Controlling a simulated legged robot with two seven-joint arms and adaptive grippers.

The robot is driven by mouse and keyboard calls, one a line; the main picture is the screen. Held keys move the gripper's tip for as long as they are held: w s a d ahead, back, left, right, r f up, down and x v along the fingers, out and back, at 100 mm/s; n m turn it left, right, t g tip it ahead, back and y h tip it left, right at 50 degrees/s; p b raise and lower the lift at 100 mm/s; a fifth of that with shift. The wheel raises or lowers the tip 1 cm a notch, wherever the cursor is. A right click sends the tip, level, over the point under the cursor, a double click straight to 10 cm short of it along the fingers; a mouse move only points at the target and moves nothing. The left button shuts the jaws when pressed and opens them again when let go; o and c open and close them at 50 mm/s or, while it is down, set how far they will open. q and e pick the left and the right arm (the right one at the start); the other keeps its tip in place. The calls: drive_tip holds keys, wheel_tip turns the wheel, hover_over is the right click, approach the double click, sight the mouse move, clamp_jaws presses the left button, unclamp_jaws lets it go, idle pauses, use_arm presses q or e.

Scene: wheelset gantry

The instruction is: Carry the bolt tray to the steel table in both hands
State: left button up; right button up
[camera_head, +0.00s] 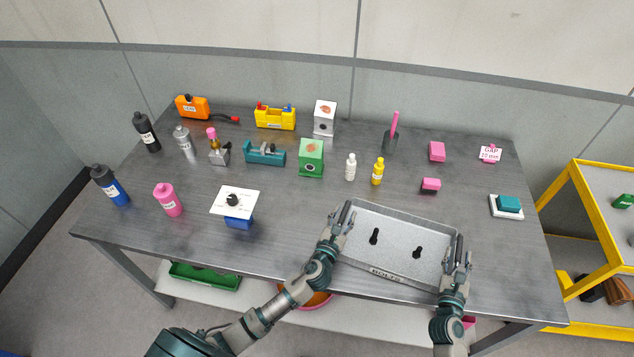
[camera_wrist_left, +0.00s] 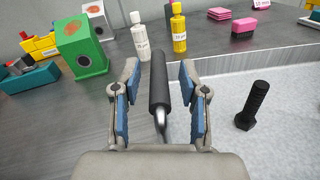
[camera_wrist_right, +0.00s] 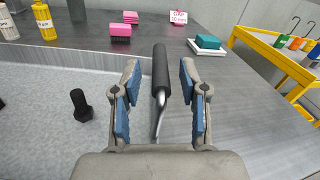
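The grey bolt tray (camera_head: 396,240) sits at the front right of the steel table (camera_head: 290,215), its label facing the front edge. My left gripper (camera_head: 343,213) is at the tray's left end. In the left wrist view its fingers are open, with a black handle (camera_wrist_left: 158,85) between them and gaps on both sides. My right gripper (camera_head: 458,256) is at the right end, also open, with the other black handle (camera_wrist_right: 160,75) between its fingers, apart from the pads.
Behind the tray stand a white bottle (camera_head: 350,168), a yellow bottle (camera_head: 377,172) and a pink block (camera_head: 430,185). A teal block on a white base (camera_head: 507,205) lies to the right. A yellow-framed rack (camera_head: 590,230) stands beyond the table's right end.

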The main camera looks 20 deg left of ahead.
drive_tip(key=shift+s+f, duration=0.1)
drive_tip(key=shift+s, duration=0.2)
use_arm(q)
drive_tip(key=s, duration=1.2)
drive_tip(key=shift+d, duration=0.15)
use_arm(e)
drive_tip(key=s, duration=1.1)
drive_tip(key=shift+s+d, duration=0.15)
drive_tip(key=shift+d, duration=0.05)
use_arm(q)
drive_tip(key=shift+f, duration=0.1)
